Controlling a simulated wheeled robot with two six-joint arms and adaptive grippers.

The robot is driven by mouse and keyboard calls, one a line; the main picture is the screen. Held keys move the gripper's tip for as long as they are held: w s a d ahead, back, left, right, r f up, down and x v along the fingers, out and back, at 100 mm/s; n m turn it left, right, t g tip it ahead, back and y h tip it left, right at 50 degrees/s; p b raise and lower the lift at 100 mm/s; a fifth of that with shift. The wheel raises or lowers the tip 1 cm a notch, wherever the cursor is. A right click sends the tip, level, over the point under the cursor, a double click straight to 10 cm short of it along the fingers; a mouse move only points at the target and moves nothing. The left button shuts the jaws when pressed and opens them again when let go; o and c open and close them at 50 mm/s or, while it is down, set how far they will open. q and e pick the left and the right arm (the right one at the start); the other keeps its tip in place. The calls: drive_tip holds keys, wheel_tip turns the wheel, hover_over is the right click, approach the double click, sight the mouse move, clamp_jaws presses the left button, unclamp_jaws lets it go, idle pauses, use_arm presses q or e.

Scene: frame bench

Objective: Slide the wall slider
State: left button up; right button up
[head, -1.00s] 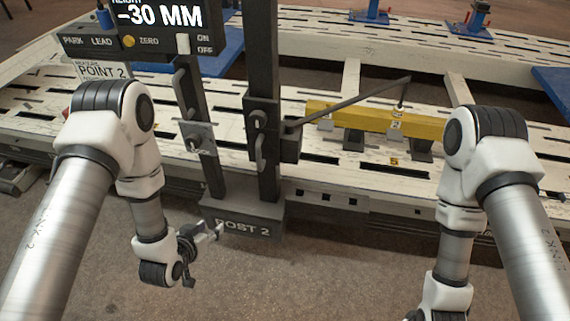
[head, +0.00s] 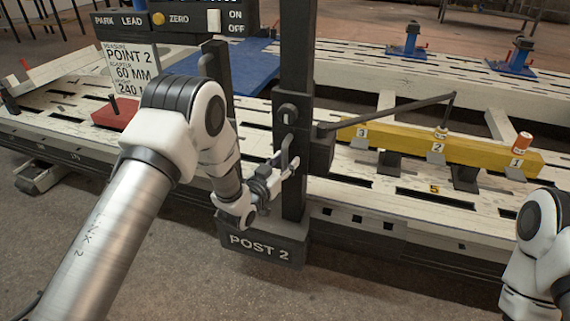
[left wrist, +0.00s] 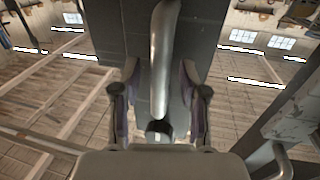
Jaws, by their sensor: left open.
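The slider carriage (head: 288,112) is a dark block on the upright post marked POST 2, with a curved grey handle (head: 286,150) on its front. A thin probe arm reaches from it toward the yellow beam. My left gripper (head: 288,172) is at the lower part of this handle. In the left wrist view the handle (left wrist: 163,55) runs lengthwise between the two open fingers of my left gripper (left wrist: 160,95); neither finger clearly touches it. My right arm shows at the lower right, with its gripper out of the picture.
The yellow beam (head: 460,152) carries labels 1, 2 and 3, with an orange cylinder (head: 522,142) near label 1. The white slotted bench (head: 60,115) lies behind; floor in front is clear.

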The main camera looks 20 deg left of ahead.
use_arm(q)
clamp_jaws()
wheel_tip(320, 180, up, 23)
drive_tip(key=p, duration=1.3)
unclamp_jaws()
drive_tip(key=shift+w+f, duration=0.1)
